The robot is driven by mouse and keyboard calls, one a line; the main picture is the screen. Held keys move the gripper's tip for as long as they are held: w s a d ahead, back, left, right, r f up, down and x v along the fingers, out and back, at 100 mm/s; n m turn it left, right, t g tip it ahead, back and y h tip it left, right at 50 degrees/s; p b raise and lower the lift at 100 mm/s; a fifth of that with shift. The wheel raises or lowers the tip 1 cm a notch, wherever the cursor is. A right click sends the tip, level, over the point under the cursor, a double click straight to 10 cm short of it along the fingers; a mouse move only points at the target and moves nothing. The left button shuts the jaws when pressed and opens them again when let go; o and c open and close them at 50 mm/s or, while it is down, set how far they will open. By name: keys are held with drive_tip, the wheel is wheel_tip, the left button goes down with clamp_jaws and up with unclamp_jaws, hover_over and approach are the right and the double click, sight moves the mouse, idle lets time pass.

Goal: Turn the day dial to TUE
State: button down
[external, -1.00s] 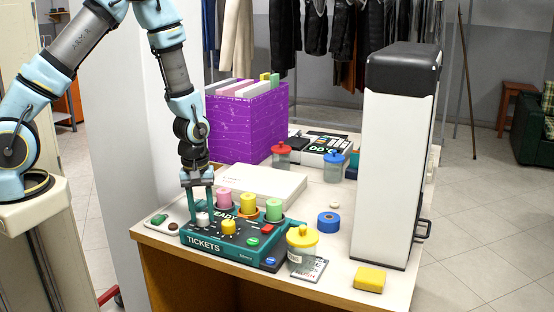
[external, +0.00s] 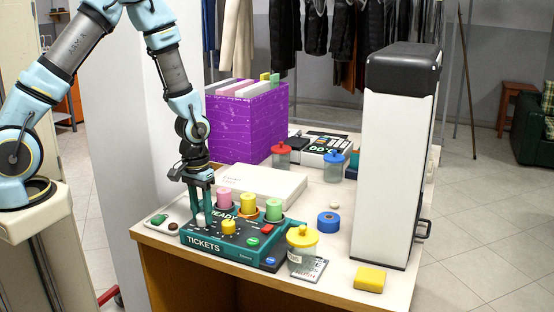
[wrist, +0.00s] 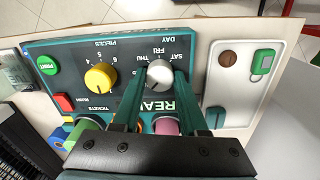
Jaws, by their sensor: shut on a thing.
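The day dial (wrist: 159,75) is a small white knob on the teal TICKETS machine (wrist: 75,48), with THU, FRI and SAT readable around it in the wrist view. Its other marks are hidden by my fingers, and I cannot tell which day it points to. In the external view the white dial (external: 201,220) sits at the machine's left end. My gripper (external: 200,211) points down over it. In the wrist view my gripper (wrist: 160,82) has a finger on each side of the knob, shut on it.
A yellow PIECES knob (wrist: 100,77) is beside the day dial. A white tray (wrist: 240,85) with small items lies on the dial's other side. A yellow-lidded jar (external: 302,250) is at the machine's right.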

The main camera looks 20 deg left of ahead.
sight(201, 214)
idle(0.4)
drive_tip(key=shift+c, duration=2.2)
unclamp_jaws()
drive_tip(key=shift+r, duration=0.1)
wheel_tip(201, 214, up, 11)
drive_tip(key=b, duration=0.2)
drive_tip(key=shift+a, duration=0.2)
drive_tip(key=s+a+r, duration=0.1)
drive_tip(key=s+a, duration=0.1)
drive_tip(key=a, duration=0.6)
drive_tip(key=s+a+r+t, duration=0.1)
drive_tip(key=s+a, duration=0.2)
drive_tip(key=a, duration=0.5)
drive_tip(key=shift+r+n+t, duration=0.3)
drive_tip(key=shift+r, duration=0.05)
